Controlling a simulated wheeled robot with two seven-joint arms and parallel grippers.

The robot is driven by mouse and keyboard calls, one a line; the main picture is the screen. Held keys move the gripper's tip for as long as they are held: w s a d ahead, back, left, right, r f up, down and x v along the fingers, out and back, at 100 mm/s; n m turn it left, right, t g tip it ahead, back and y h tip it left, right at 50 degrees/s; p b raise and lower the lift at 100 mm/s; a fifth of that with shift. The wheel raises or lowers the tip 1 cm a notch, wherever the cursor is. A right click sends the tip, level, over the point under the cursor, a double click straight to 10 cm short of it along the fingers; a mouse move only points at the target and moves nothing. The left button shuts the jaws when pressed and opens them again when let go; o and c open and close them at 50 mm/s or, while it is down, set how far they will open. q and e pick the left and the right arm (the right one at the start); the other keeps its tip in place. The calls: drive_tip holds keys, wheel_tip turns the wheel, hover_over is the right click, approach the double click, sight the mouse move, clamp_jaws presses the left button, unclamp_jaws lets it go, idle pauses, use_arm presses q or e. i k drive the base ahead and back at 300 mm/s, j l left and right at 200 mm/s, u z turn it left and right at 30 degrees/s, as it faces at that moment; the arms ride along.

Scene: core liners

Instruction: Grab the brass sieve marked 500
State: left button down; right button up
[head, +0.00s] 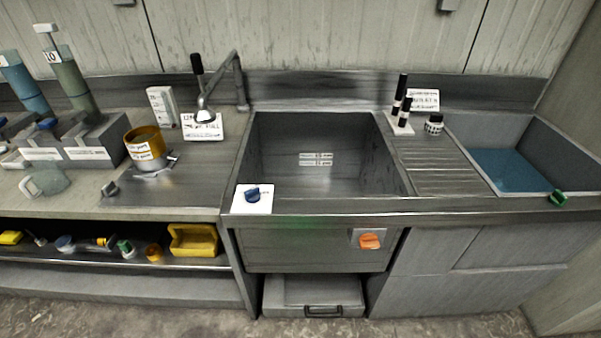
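A brass-coloured round sieve-like vessel (134,139) stands upright on a small metal base on the left counter. Pale labels with small print are on its front. I cannot read whether one says 500. It may be more than one ring stacked, which I cannot tell from here. Neither of my grippers is in view.
Left of the vessel is a grey rack (97,139) with tall cylinders, and a clear jug (46,180). A tap (205,100) and a sign (202,127) stand to its right. The empty sink (320,185) is mid-view. A yellow bin (193,241) sits on the shelf below.

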sight(144, 138)
drive_tip(key=u, duration=0.4)
drive_tip(key=k+u, duration=0.15)
drive_tip(key=u, duration=0.65)
drive_tip(key=i+j+z, duration=0.15)
drive_tip(key=k+j, duration=0.05)
